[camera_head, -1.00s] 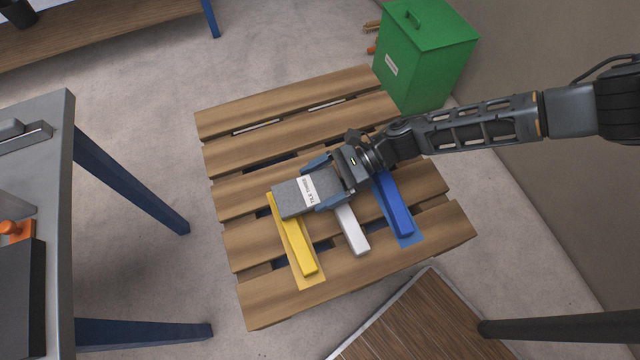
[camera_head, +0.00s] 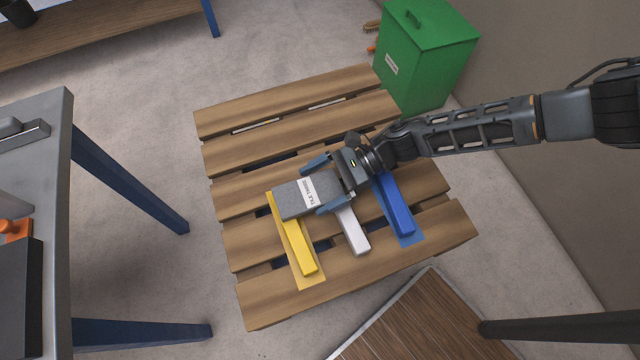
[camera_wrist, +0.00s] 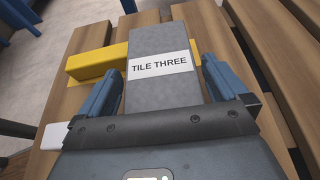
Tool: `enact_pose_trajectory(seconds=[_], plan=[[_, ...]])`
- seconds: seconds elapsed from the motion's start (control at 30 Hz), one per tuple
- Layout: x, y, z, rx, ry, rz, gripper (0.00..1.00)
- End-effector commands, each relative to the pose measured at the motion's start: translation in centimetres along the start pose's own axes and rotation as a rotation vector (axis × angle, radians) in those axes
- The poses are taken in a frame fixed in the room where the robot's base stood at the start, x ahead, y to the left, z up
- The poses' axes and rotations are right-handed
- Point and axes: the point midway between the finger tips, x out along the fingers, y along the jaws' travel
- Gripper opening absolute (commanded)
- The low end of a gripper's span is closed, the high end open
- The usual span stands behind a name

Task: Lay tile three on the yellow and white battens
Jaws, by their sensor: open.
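Tile three (camera_head: 291,199), a grey slab with a white "TILE THREE" label, lies across the upper ends of the yellow batten (camera_head: 300,246) and the white batten (camera_head: 354,236). It also shows in the wrist view (camera_wrist: 158,38), lying over the yellow batten (camera_wrist: 88,62). My gripper (camera_head: 323,184) is open, with one finger on each side of the tile and a gap to it. In the wrist view the fingers (camera_wrist: 158,85) stand apart from the tile's edges. The contact with the white batten is partly hidden by my gripper.
The battens rest on a wooden slatted pallet (camera_head: 262,101). A blue batten (camera_head: 394,207) lies to the right of the white one, under my wrist. A green bin (camera_head: 425,55) stands behind the pallet at the right. A grey table (camera_head: 62,200) stands at the left.

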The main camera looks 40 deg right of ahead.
Motion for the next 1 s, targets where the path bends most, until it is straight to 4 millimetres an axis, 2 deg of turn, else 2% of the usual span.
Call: enact_pose_trajectory(seconds=[0.17,0.5,0.7,0.83,1.0], plan=[[-0.6,-0.1,0.5,0.000,0.001,-0.002,1.00],[-7.6,-0.1,0.2,-0.001,0.001,-0.004,1.00],[-10.8,-0.1,0.3,0.000,0.000,-0.003,1.00],[-11.8,0.0,0.3,-0.001,-0.001,-0.001,1.00],[-12.2,0.0,0.4,-0.001,-0.001,0.000,1.00]])
